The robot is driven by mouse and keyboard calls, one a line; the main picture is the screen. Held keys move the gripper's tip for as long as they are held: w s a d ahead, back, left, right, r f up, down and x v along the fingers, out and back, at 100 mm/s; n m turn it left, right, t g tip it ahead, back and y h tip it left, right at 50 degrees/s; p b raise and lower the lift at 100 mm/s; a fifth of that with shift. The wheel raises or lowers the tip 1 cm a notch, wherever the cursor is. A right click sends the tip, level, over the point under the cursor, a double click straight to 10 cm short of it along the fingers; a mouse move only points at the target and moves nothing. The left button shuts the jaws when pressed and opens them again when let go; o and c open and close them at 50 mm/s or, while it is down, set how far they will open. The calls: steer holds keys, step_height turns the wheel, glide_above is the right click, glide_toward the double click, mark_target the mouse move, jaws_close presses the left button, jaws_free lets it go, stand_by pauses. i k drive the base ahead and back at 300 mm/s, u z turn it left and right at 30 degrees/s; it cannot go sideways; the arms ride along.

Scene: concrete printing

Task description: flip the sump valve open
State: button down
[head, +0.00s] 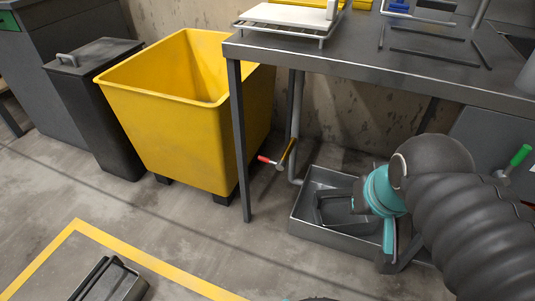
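A small valve (279,166) shows low by the grey drain pipe under the table, right of the yellow bin. It has a short red-tipped handle (264,159) pointing left and a yellow lever (288,151) slanting up to the right. A second handle, green (520,155), slants up at the right edge. The view does not label which is the sump valve. My gripper (335,208) is dark and seems to reach left over the metal tray (308,230), right of and apart from the red-tipped valve. Its fingers blend with the dark tray, so their opening is unclear.
The yellow bin (165,120) stands left of the table leg (240,140). The grey worktable (400,60) overhangs the valve and tray. A dark lidded bin (100,115) is farther left. Open floor lies in front, with a yellow line (150,258) and a metal box (110,283).

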mark_target(280, 166)
steer(key=k, duration=1.35)
steer(key=z, duration=0.2)
steer(key=i, duration=0.95)
steer(key=u, duration=0.2)
